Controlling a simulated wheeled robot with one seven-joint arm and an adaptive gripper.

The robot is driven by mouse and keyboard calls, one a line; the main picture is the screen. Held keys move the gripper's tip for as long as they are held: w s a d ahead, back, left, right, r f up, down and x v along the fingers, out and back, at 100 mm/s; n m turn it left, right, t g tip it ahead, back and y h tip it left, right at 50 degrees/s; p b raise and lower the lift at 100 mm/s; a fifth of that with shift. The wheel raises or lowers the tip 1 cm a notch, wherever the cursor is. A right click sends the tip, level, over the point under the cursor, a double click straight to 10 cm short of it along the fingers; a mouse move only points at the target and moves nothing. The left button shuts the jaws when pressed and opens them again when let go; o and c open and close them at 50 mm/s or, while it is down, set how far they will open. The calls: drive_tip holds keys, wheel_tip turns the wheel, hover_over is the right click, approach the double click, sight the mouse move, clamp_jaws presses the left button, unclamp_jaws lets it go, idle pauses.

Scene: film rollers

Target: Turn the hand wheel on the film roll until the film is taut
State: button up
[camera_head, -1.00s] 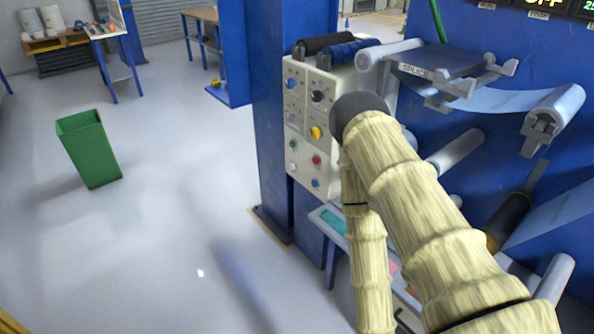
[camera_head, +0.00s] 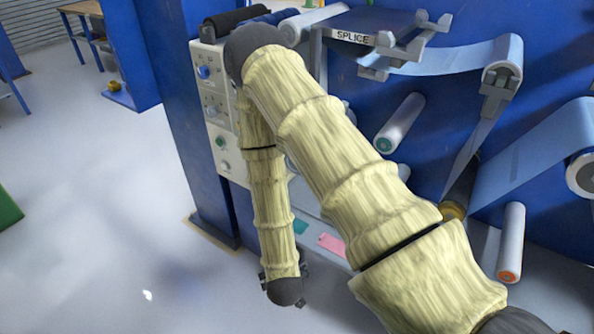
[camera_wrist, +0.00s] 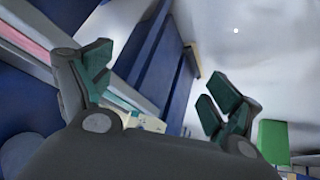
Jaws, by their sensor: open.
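Blue film (camera_head: 450,61) runs from the splice table over a small roller at the upper right in the head view. More film (camera_head: 540,150) slopes down at the right edge toward a white-cored roll (camera_head: 583,174), cut off by the frame. I cannot make out a hand wheel. My gripper shows in the wrist view (camera_wrist: 160,100) with its two green-padded fingers spread apart and nothing between them. In the head view my arm hides much of the machine's middle, and the fingers are hardly visible there.
A control panel (camera_head: 211,95) with knobs is at the left of the blue machine. The splice table (camera_head: 365,30) juts out at the top. White rollers (camera_head: 400,123) stick out at the right. Open grey floor (camera_head: 110,210) lies left. A green bin (camera_wrist: 273,142) shows in the wrist view.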

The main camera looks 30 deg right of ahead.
drive_tip(key=w+d+r+m+t+h+b, duration=0.35)
drive_tip(key=w+r+h, duration=0.35)
drive_tip(key=w+r, duration=0.45)
drive_tip(key=w+d+r+m+g+h+b, duration=0.1)
drive_tip(key=d+r+m+g+h+b, duration=0.15)
drive_tip(key=r, duration=0.35)
drive_tip(key=w+d+r+m+g+h+b, duration=0.1)
drive_tip(key=w+d+r+m+h, duration=0.1)
drive_tip(key=r+h, duration=0.25)
drive_tip(key=shift+y, duration=0.4)
drive_tip(key=x, duration=0.9)
drive_tip(key=shift+w+d+r, duration=0.15)
drive_tip(key=shift+r, duration=0.1)
drive_tip(key=c, duration=1)
drive_tip(key=shift+c, duration=0.2)
drive_tip(key=shift+r+p, duration=0.15)
drive_tip(key=shift+p, duration=0.15)
